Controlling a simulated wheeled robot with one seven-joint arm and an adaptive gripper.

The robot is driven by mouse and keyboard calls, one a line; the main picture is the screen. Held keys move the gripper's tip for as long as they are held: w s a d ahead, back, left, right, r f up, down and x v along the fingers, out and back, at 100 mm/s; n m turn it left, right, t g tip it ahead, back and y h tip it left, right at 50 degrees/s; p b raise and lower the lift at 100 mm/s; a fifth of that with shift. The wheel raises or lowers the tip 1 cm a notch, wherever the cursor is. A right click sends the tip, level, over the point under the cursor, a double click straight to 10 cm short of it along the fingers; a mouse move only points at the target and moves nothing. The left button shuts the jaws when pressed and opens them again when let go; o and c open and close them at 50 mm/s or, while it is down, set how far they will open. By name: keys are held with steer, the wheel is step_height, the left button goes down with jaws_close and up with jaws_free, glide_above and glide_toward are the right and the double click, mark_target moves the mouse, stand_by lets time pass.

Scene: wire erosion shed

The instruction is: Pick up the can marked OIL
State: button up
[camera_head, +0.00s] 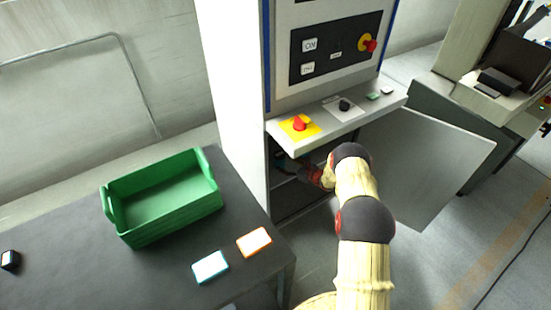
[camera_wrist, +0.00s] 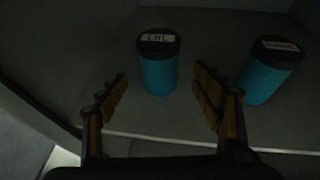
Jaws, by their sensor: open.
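The can marked OIL (camera_wrist: 159,72) stands upright in the wrist view, blue with a black lid and a pale label. My gripper (camera_wrist: 160,92) is open, with one finger to each side of the can's line and the can ahead between the fingertips, not gripped. A second blue can (camera_wrist: 268,75) with a black lid and a label too small to read stands to the right, beyond the right finger. In the head view my arm reaches into the cabinet's lower compartment, and the cans are hidden there.
The cans stand on a dark shelf (camera_wrist: 185,120) with a pale front edge. In the head view the cabinet's control ledge (camera_head: 345,113) is above my arm, and an open door (camera_head: 430,160) is to the right. A green crate (camera_head: 165,195) sits on the dark table at left.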

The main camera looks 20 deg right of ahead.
mark_target(279, 161)
steer(key=b+x, duration=0.3)
steer(key=x, duration=0.4)
steer(key=shift+f, duration=0.15)
steer(key=shift+c, duration=0.4)
steer(key=c, duration=1.4)
